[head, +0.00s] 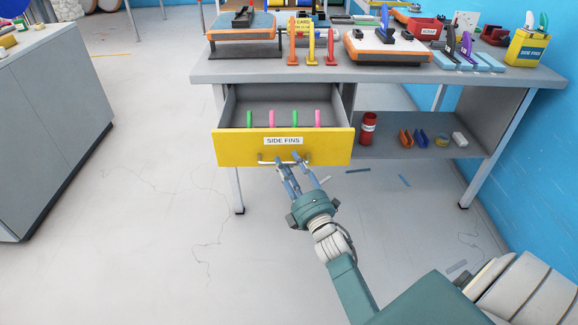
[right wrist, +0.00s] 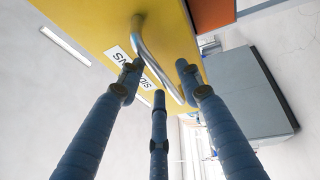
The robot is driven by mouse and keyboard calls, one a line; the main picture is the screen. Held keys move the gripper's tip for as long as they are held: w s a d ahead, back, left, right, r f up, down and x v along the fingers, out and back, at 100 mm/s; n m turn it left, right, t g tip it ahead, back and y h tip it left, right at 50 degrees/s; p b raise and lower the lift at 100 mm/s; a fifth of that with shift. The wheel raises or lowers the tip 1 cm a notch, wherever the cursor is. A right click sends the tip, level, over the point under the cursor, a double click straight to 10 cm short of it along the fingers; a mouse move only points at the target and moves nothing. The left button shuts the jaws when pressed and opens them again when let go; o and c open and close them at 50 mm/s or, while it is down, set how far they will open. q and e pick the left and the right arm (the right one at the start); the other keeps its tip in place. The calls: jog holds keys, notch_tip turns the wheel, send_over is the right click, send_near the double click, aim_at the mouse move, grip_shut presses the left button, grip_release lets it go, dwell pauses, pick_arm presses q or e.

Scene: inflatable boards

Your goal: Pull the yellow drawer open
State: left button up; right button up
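The yellow drawer (head: 235,148), labelled SIDE FINS, is pulled out from under the workbench, and its grey inside shows. Several green and pink fins stand in it. Its metal handle (head: 266,161) is on the front below the label; it also shows in the right wrist view (right wrist: 150,52). My right gripper (head: 291,161) is at the handle. Its blue fingers are parted, on either side of the bar, with gaps visible in the right wrist view (right wrist: 160,78). Contact with the bar is not clear. My left gripper is not in view.
The workbench top (head: 310,73) holds board pieces, fins and a yellow bin (head: 527,47). A lower shelf (head: 420,146) right of the drawer carries a red can and small parts. A grey cabinet (head: 50,125) stands left. The floor before the drawer is mostly clear.

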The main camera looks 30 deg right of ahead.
jog(key=v, duration=1.2)
dwell(0.3)
